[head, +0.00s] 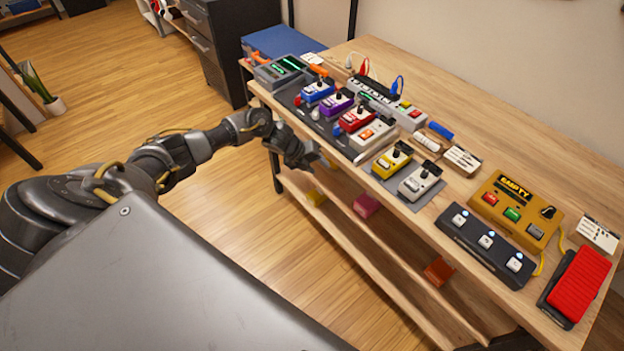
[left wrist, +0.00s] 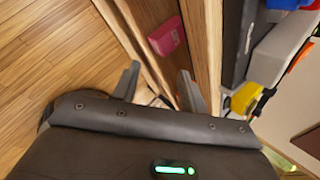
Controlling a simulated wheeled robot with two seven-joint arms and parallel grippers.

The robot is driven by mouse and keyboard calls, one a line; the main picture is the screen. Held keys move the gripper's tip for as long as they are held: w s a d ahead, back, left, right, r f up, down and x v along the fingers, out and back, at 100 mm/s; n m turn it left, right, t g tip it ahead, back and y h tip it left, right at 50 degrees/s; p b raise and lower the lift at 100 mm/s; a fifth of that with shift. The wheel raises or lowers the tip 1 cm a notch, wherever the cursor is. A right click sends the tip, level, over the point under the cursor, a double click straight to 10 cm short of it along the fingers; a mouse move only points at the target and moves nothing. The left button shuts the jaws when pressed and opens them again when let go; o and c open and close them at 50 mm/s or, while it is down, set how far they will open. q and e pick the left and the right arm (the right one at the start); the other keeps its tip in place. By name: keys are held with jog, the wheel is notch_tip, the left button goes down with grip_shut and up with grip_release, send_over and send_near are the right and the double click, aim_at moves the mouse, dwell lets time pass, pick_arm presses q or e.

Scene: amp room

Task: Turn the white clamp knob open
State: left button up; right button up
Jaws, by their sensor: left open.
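A small white knob (head: 315,114), which looks like the white clamp knob, stands at the front of the dark pedal board (head: 292,98), between a red knob and a blue knob. My left gripper (head: 318,160) is at the table's front edge, below and in front of the white knob and apart from it. In the left wrist view the two fingers of my left gripper (left wrist: 160,88) are spread with nothing between them. I cannot make out the white knob in that view. My right gripper is not in view.
The red knob (head: 298,100) and blue knob (head: 337,131) flank the white one. Several pedals, including a red one (head: 358,118) and a yellow one (head: 392,160), crowd the wooden table (head: 480,95). A pink box (head: 366,205) lies on the shelf below.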

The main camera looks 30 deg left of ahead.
pick_arm(q)
jog(key=s+d+f+n, duration=0.2)
jog(key=f+n, duration=0.3)
jog(key=f, duration=0.4)
jog(key=s+d+f+n, duration=0.1)
jog(key=s+f+n, duration=0.4)
jog(key=f, duration=0.3)
jog(key=shift+s+d+f, duration=0.3)
jog(key=shift+d+f, duration=0.1)
